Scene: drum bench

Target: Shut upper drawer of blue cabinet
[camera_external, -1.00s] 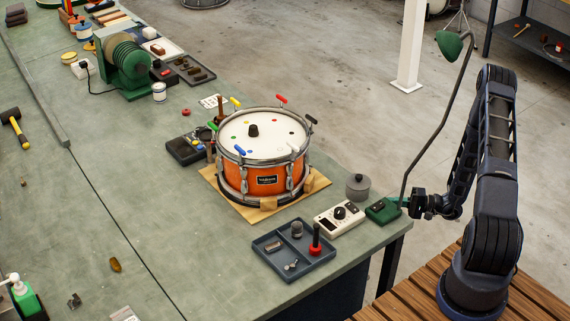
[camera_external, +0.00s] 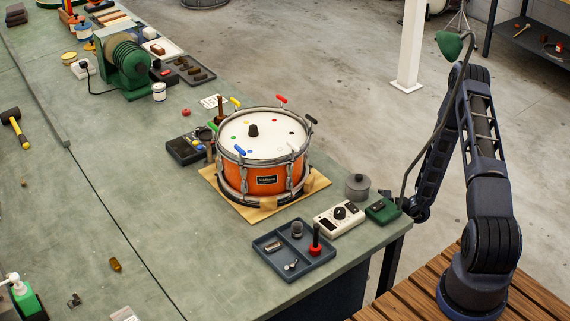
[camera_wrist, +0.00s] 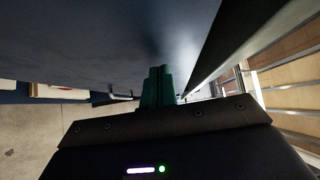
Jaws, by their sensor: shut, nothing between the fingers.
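The blue cabinet (camera_external: 338,296) shows only as a dark blue side under the bench's near corner in the external view; its drawers are hidden there. In the wrist view a large blue-grey surface (camera_wrist: 90,40) fills the upper left, close to my gripper. It seems to be part of the cabinet; I cannot tell whether it is the upper drawer's front. My gripper (camera_wrist: 158,72) shows green fingers together and empty, pointing along this surface. I cannot tell whether they touch it. In the external view the gripper is hidden behind the bench's right edge.
The bench top (camera_external: 200,270) carries an orange drum (camera_external: 268,180), a blue tray (camera_external: 268,262), a white meter (camera_external: 338,217) and the green base (camera_external: 382,210) of a lamp near the right edge. Slatted wood (camera_external: 400,304) lies below my arm.

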